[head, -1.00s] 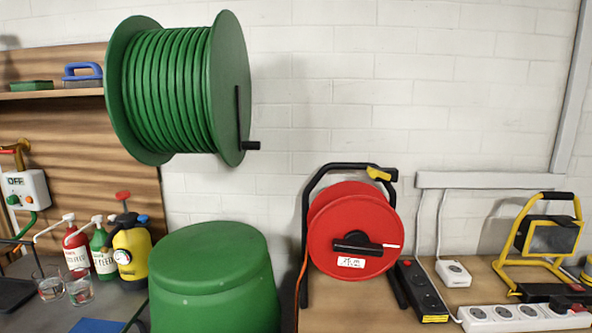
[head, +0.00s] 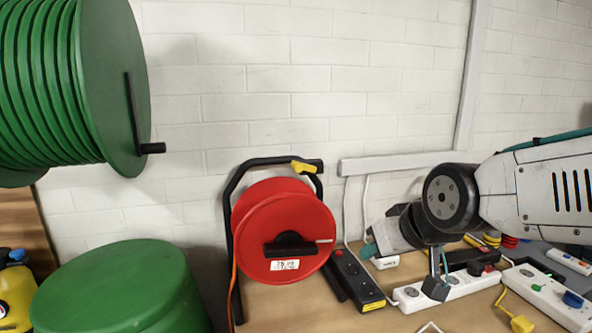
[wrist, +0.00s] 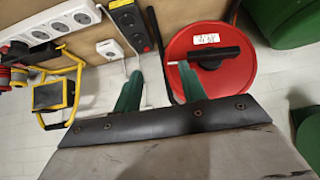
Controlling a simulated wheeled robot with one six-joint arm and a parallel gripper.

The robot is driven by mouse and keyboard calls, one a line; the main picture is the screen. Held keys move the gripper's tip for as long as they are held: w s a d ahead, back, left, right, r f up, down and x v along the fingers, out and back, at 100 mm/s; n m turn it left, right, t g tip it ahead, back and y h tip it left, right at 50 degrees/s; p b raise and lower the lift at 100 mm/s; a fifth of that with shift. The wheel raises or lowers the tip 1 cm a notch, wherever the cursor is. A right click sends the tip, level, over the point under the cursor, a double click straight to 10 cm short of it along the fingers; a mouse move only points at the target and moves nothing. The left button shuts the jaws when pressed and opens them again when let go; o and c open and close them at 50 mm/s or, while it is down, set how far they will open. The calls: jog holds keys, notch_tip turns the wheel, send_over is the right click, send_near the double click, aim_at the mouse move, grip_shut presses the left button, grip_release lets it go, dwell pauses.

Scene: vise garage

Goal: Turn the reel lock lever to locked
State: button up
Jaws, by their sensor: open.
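The red cable reel (head: 283,232) stands on the bench in a black tube frame (head: 240,183). A short yellow lever (head: 304,167) sits at the top right of that frame. A black crank (head: 290,246) with a pale tip crosses the reel's face. My gripper (head: 370,249) is right of the reel in the head view, apart from it. In the wrist view, my gripper (wrist: 160,72) is open and empty, with two teal fingers. The reel (wrist: 215,80) appears upside down behind the right finger there. The yellow lever is not visible in the wrist view.
Black (head: 358,280) and white (head: 460,286) power strips lie right of the reel. A green drum (head: 120,285) stands to its left, below the large green hose reel (head: 115,90) on the wall. The wall above the red reel is clear.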

aim_at(300, 169)
jog(key=w+a+r+t, duration=0.2)
jog(key=w+a+t, duration=0.1)
jog(key=w, duration=0.4)
jog(key=w+a+r+t+y, duration=0.1)
jog(key=w+a+r+t, duration=0.2)
jog(key=w+a, duration=0.2)
jog(key=w+a+r+n+t, duration=0.1)
jog(key=w+a+r+t, duration=0.1)
jog(key=w, duration=0.8)
jog(key=shift+w+a+r+t+y, duration=0.15)
jog(key=shift+a+t+y, duration=0.25)
jog(key=shift+a+t, duration=0.65)
jog(key=shift+a+g, duration=0.2)
jog(key=shift+g, duration=0.05)
grip_shut()
